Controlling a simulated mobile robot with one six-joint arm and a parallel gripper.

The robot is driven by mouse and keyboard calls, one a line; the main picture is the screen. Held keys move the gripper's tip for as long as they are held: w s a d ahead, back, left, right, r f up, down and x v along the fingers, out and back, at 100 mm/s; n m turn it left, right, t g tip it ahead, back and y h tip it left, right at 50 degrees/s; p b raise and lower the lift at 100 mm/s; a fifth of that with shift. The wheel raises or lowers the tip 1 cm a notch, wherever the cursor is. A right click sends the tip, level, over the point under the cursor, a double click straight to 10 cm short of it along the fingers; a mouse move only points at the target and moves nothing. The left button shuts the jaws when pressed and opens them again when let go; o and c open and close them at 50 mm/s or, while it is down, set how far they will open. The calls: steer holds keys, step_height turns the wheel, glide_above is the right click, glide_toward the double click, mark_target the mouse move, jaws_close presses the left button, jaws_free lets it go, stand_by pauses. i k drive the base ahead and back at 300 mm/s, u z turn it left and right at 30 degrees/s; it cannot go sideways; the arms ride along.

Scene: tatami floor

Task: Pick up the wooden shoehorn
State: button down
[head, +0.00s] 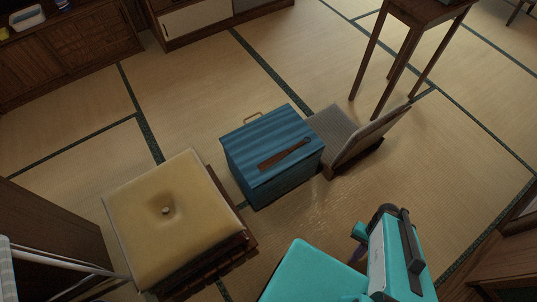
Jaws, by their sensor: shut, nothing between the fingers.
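The wooden shoehorn (285,153) is a long, dark brown strip lying flat and slantwise on the lid of a blue box (258,187). The box stands on the tatami near the middle of the head view. Nothing covers the shoehorn. Teal and white parts of my own body and folded arm show at the bottom right, well apart from the box. I see no gripper fingers in this view.
A yellow cushion (165,205) on a dark wooden base sits left of the box, close to it. A legless chair (350,138) stands against its right side. A tall wooden table (420,12) is behind. Open tatami (200,90) lies at the back left.

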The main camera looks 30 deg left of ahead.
mark_target(265, 164)
steer(key=z, duration=0.95)
steer(key=k, duration=0.1)
steer(key=u, duration=2.35)
steer(key=k, duration=0.95)
steer(key=z, duration=0.1)
steer(key=i, duration=0.7)
